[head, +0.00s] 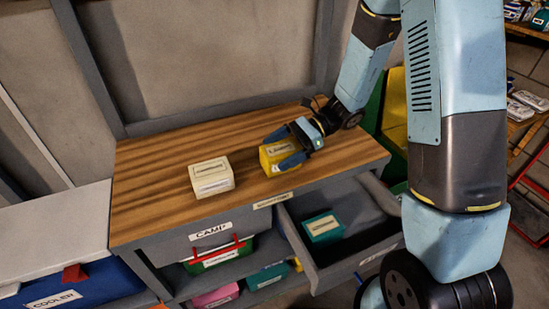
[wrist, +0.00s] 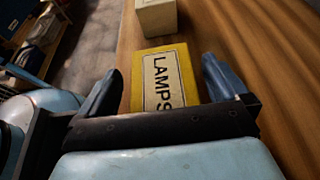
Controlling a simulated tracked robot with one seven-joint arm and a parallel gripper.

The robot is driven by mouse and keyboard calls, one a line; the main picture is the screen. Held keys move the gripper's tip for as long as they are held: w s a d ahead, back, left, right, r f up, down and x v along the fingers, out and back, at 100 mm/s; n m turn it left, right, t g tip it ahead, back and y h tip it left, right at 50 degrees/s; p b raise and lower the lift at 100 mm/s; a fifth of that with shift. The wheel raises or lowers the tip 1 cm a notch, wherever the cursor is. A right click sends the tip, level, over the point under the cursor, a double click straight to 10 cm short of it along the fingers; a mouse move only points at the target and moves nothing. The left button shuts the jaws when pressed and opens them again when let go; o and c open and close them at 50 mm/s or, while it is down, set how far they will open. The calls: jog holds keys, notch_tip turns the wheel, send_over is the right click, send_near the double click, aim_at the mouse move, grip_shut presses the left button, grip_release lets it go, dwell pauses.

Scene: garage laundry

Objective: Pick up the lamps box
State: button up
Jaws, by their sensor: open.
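The lamps box (head: 278,159) is yellow with a white label and sits on the wooden worktop (head: 150,183). In the wrist view the lamps box (wrist: 165,75) shows its label reading "LAMPS". My gripper (head: 287,150) is over the box in the head view, and its fingers partly cover it. In the wrist view my gripper (wrist: 160,80) is open, with one finger on each side of the box. Gaps seem to show between the fingers and the box. The near end of the box is hidden behind the gripper body.
A cream box (head: 211,177) stands left of the lamps box; it shows beyond it in the wrist view (wrist: 156,17). An open drawer (head: 350,258) below holds a teal box (head: 322,228). A grey wall (head: 200,60) rises behind the worktop. The worktop's left part is clear.

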jog(key=c, duration=1.1)
jog(key=shift+r, duration=0.1)
